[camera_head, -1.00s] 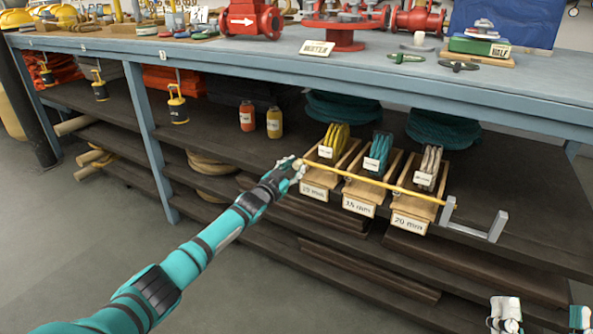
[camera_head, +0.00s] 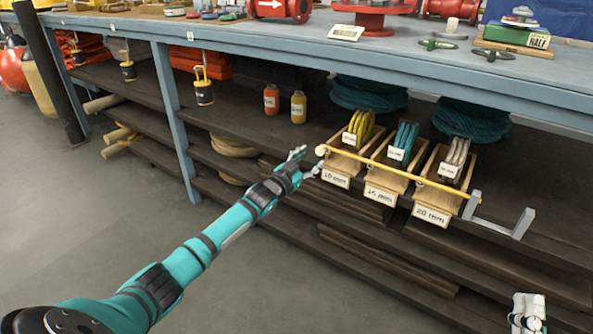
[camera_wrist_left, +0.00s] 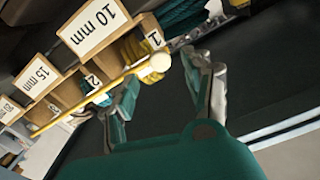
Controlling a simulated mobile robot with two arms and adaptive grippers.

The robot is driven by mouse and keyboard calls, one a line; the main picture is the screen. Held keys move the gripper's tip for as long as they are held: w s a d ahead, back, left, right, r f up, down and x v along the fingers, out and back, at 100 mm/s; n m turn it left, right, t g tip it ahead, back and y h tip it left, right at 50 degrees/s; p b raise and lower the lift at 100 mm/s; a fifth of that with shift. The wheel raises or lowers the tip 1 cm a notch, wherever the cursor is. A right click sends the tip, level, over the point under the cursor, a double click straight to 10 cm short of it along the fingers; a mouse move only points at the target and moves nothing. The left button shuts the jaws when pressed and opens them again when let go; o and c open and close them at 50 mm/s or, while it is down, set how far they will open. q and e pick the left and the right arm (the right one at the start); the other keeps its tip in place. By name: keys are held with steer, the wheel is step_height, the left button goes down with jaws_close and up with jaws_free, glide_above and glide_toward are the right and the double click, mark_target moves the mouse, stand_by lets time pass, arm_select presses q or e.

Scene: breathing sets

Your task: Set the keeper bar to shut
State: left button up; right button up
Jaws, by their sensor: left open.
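The keeper bar (camera_head: 400,175) is a thin yellow rod with a cream knob (camera_head: 320,151) at its left end. It runs across the fronts of three wooden bins, and its right end meets a grey U-shaped bracket (camera_head: 500,228). My left gripper (camera_head: 308,163) is open, just left of the knob. In the left wrist view the knob (camera_wrist_left: 153,67) shows between the spread fingers of the left gripper (camera_wrist_left: 162,68); contact cannot be told. A pale piece at the bottom right, seemingly part of my right gripper (camera_head: 527,312), is mostly cut off.
The bins carry labels 10 mm (camera_head: 335,178), 15 mm (camera_head: 381,194) and 20 mm (camera_head: 431,214) and hold coiled slings. They stand on a dark shelf under a blue workbench (camera_head: 400,85). Two bottles (camera_head: 298,107) stand left of them. Floor space at the front left is clear.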

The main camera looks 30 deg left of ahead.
arm_select(q)
steer(key=s, duration=0.7)
steer(key=shift+s+a, duration=0.15)
steer(key=shift+s, duration=0.25)
